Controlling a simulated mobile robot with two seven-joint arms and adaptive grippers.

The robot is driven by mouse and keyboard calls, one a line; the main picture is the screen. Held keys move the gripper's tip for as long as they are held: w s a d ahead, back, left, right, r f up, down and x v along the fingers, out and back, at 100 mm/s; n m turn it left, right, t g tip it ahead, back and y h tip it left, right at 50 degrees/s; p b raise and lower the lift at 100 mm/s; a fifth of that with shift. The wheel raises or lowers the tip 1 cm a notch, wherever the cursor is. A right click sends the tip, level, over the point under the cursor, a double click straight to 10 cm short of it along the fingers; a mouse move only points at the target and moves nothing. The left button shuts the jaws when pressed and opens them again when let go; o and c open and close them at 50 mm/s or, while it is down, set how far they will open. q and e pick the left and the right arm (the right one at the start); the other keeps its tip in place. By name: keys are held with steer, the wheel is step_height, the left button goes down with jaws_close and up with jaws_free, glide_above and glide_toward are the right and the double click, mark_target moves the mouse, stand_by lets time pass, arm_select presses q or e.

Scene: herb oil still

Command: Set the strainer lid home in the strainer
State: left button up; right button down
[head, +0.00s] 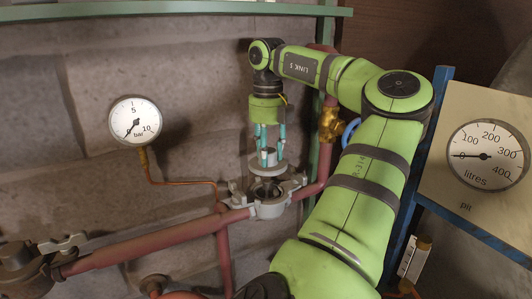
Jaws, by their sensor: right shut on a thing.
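The strainer lid (262,170) is a grey disc with a raised knob in the middle. My right gripper (268,158) points down and is shut on the lid's knob. It holds the lid roughly level, just above the strainer (268,208). The strainer is a grey metal body in the red pipe, with an open dark mouth and lugs at its sides. A small gap shows between the lid and the mouth. The lid hides the back of the mouth. My left gripper is not in view.
A bar gauge (135,121) on a thin copper tube stands left of the strainer. A brass valve (331,124) sits close to its right. A red pipe (150,245) runs to another grey fitting (22,268) at lower left. A litres gauge (487,155) is at right.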

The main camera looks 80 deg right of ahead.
mark_target(268, 181)
steer(key=shift+d+r, duration=0.1)
steer(key=shift+r, duration=0.05)
steer(key=shift+s+a+f+b, duration=0.1)
steer(key=shift+a+f+b, duration=0.2)
steer(key=shift+a+b, duration=0.25)
steer(key=shift+f, duration=0.35)
steer(key=shift+f+b, duration=0.35)
steer(key=shift+f, duration=0.05)
step_height(268, 181, down, 2)
steer(key=shift+d+b, duration=0.15)
steer(key=shift+b, duration=0.55)
steer(key=shift+f, duration=0.3)
steer(key=shift+f+b, duration=1.05)
steer(key=shift+b, duration=0.25)
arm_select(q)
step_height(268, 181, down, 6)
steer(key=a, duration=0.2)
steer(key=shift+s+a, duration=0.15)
